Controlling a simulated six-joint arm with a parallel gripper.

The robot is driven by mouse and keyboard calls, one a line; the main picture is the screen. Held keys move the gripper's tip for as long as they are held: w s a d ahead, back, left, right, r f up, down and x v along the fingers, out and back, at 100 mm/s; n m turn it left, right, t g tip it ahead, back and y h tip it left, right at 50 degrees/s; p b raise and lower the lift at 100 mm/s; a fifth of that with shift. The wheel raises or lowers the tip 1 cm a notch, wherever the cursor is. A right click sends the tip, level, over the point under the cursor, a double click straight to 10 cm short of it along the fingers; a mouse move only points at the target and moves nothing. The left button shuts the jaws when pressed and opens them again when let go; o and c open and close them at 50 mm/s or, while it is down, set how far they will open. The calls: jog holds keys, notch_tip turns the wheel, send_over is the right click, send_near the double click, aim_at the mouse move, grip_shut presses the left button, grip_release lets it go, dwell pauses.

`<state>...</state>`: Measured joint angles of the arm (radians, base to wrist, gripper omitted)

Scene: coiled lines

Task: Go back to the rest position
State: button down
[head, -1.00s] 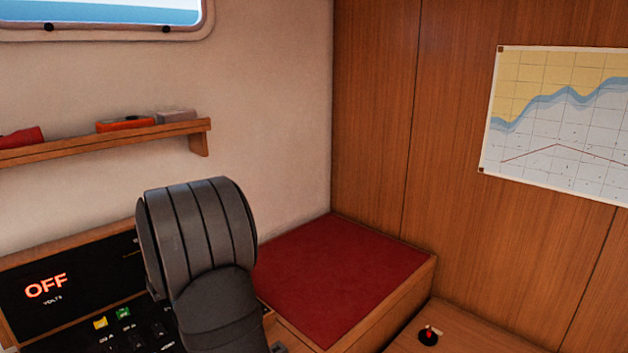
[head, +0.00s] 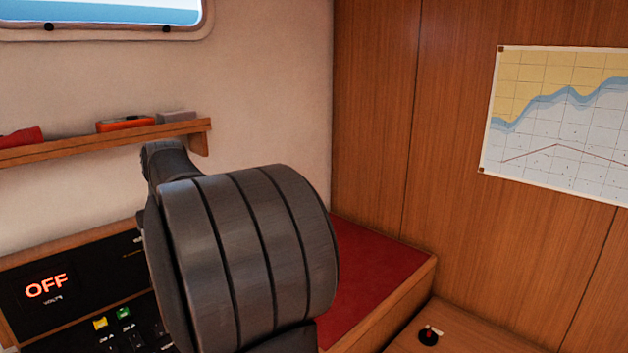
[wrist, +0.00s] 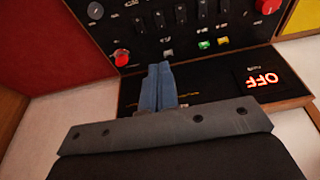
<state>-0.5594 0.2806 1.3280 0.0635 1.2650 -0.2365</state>
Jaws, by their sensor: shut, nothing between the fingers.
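My gripper (wrist: 157,87) shows in the wrist view as two blue-grey fingers side by side, shut with nothing between them. It points toward a black switch panel (wrist: 215,40), and I cannot tell how far off it is. In the head view my dark grey arm fills the lower middle and hides the gripper. The same panel (head: 85,295) stands at the lower left there, partly behind the arm, with a display (head: 46,287) reading OFF.
A red cushioned bench top (head: 375,275) lies right of my arm. A wooden shelf (head: 100,142) with several small items runs along the left wall, close behind the arm in the picture. A small red-tipped lever (head: 429,334) stands lower right. A chart (head: 560,125) hangs on the wood wall.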

jog(key=shift+x, duration=0.85)
